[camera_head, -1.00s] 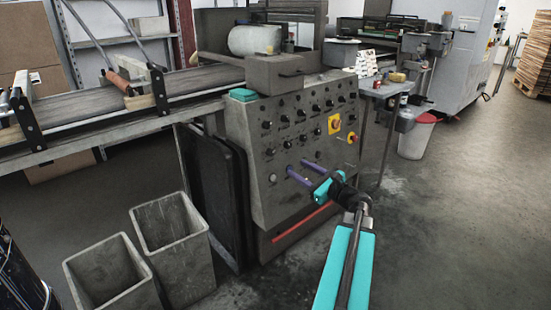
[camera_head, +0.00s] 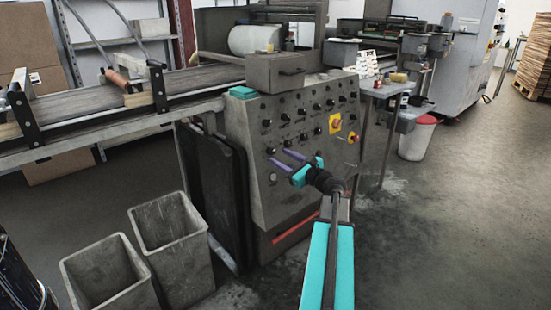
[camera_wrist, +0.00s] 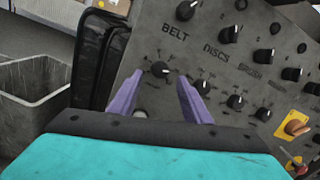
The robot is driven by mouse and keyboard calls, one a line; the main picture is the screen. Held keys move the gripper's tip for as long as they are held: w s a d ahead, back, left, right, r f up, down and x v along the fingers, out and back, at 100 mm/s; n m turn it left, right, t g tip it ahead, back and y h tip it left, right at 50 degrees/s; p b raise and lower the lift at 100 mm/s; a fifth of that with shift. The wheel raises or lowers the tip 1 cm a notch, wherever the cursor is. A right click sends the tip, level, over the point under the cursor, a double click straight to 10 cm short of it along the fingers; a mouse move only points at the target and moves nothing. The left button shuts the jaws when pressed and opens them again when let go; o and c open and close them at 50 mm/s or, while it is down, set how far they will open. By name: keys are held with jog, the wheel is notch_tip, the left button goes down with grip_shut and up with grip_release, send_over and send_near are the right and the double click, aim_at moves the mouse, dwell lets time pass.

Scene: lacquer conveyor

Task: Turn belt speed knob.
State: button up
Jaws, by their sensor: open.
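The grey control panel (camera_head: 275,210) carries rows of black knobs. In the wrist view, the panel (camera_wrist: 150,35) has a BELT label with one black knob (camera_wrist: 187,10) above it and another black knob (camera_wrist: 160,69) below it. My gripper (camera_wrist: 161,79) is open, and its two purple fingers show either side of the lower knob in this view. I cannot tell whether they touch it. In the head view, my gripper (camera_head: 278,158) points at the panel's lower left knobs.
A yellow plate with a knob (camera_head: 335,123) sits at the panel's right. Two grey bins (camera_head: 170,235) stand at front left. Dark boards (camera_head: 215,190) lean by the panel. The floor (camera_head: 450,220) to the right is clear.

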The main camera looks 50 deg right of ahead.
aim_at(272, 152)
jog(key=shift+w+d+b, duration=0.2)
jog(key=shift+w+b, duration=0.2)
jog(key=shift+w, duration=1.55)
jog(key=shift+c, duration=0.4)
jog(key=c, duration=1)
jog(key=shift+o, duration=0.2)
